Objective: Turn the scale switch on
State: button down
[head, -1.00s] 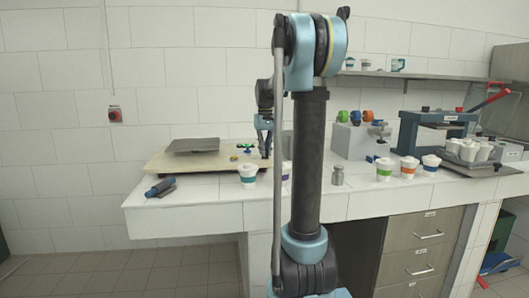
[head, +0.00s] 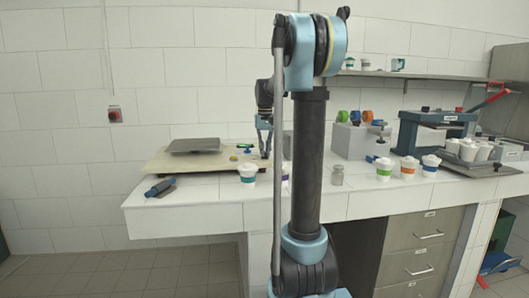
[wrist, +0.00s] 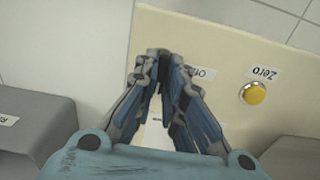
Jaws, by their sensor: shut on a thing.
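The beige scale (head: 180,164) stands on the left of the white counter, with a grey weighing plate (head: 193,145) on top.
A white cup with a teal band (head: 248,174) stands in front of the scale, close below my gripper. A blue-handled tool (head: 158,188) lies at the front left.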

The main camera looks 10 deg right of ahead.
jog(key=c, duration=1.7)
grip_release()
notch_tip(320, 180, up, 12)
jog(key=shift+w+f, duration=0.1)
